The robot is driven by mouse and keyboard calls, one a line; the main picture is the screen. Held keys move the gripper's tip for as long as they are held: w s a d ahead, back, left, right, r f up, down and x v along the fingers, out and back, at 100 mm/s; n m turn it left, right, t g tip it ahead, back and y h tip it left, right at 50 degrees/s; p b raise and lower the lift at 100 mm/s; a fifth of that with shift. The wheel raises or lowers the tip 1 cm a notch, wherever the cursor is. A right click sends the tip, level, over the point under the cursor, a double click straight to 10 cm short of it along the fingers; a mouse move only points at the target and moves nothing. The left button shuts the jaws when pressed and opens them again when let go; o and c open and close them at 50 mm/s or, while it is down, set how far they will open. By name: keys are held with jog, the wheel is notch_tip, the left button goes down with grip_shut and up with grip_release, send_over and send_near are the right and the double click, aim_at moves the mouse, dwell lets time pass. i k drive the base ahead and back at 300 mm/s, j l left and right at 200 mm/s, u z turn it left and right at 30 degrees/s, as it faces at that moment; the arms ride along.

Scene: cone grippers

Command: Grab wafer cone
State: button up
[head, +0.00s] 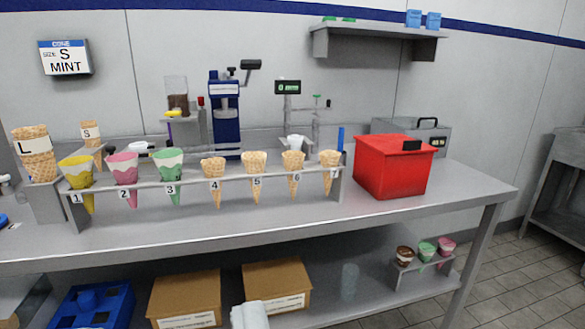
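A metal cone rack (150,187) stands along the front of the steel table, with slots numbered 1 to 7. Plain tan wafer cones stand upright in slots 4 (213,170), 5 (256,164), 6 (293,161) and 7 (329,160). Slots 1 to 3 hold a yellow cone (77,173), a pink cone (122,168) and a green cone (169,165), each with a pale, uneven rim. At the far left, a large wafer cone stack labelled L (38,168) stands before a smaller one labelled S (91,133). My gripper is not in view.
A red box (391,166) stands right of the rack. A blue machine (225,116) and a stand with a display (288,87) are behind it. A wall sign (66,57) reads cone size S, mint. Cardboard boxes (186,293) sit below. The table's front strip is clear.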

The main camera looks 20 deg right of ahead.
aim_at(292, 160)
jog(key=i+l, duration=0.95)
